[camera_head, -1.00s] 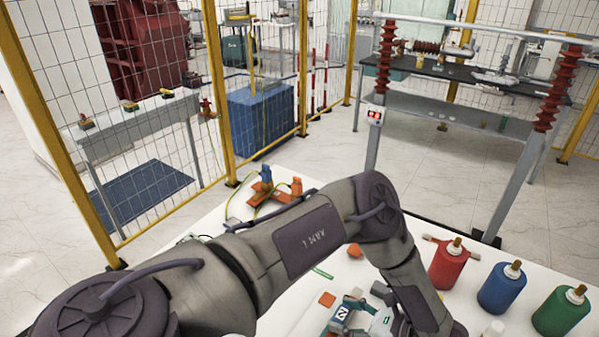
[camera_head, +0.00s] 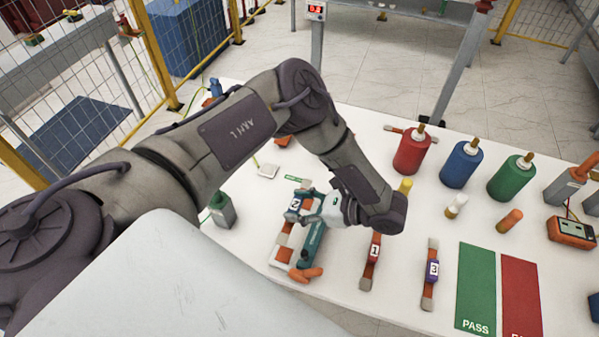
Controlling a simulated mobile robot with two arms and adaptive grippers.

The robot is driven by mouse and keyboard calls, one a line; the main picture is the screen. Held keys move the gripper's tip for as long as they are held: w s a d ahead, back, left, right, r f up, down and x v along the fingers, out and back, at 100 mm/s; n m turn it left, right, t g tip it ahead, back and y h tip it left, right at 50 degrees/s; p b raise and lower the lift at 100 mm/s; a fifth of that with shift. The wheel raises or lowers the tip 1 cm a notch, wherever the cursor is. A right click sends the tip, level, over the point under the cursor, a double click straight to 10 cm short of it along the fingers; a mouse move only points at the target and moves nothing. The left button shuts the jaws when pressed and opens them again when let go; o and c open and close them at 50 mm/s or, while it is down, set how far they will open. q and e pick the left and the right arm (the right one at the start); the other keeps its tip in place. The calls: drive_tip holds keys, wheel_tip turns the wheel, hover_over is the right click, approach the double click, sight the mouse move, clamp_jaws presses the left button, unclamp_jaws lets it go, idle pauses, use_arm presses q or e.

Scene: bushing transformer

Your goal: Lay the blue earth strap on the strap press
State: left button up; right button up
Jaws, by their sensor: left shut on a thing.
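My left gripper (camera_head: 312,207) reaches down over the white table at its middle. It is shut at a strap with a blue tag marked 2 (camera_head: 294,204), which I take as the blue earth strap; the fingers partly hide it. Just below it in the picture is a teal device with an orange handle (camera_head: 312,245), perhaps the strap press, beside orange and silver pieces. I cannot tell whether the strap touches it. A red-tagged strap 1 (camera_head: 375,250) and a purple-tagged strap 3 (camera_head: 432,268) lie to the right. My right gripper is not in view.
Red (camera_head: 411,152), blue (camera_head: 460,166) and green (camera_head: 510,178) bottle-shaped parts stand behind. A green PASS mat (camera_head: 476,290) and a red mat (camera_head: 520,295) lie at the right. A meter (camera_head: 571,232) sits at the right edge. A yellow-framed fence stands behind left.

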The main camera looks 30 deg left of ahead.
sight(299, 229)
use_arm(q)
wheel_tip(299, 229, down, 3)
drive_tip(key=shift+r+b, duration=0.1)
drive_tip(key=shift+b, duration=0.7)
drive_tip(key=shift+f+b, duration=0.45)
drive_tip(key=shift+f, duration=0.25)
drive_tip(key=shift+f+b, duration=0.4)
drive_tip(key=shift+f, duration=0.2)
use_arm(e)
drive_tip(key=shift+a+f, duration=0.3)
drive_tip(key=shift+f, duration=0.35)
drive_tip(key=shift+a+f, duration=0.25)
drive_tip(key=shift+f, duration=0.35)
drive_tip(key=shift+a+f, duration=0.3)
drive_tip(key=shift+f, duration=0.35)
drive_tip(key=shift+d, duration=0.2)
use_arm(q)
drive_tip(key=shift+f, duration=0.35)
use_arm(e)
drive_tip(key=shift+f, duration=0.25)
use_arm(q)
drive_tip(key=shift+f+b, duration=0.8)
drive_tip(key=shift+f, duration=0.05)
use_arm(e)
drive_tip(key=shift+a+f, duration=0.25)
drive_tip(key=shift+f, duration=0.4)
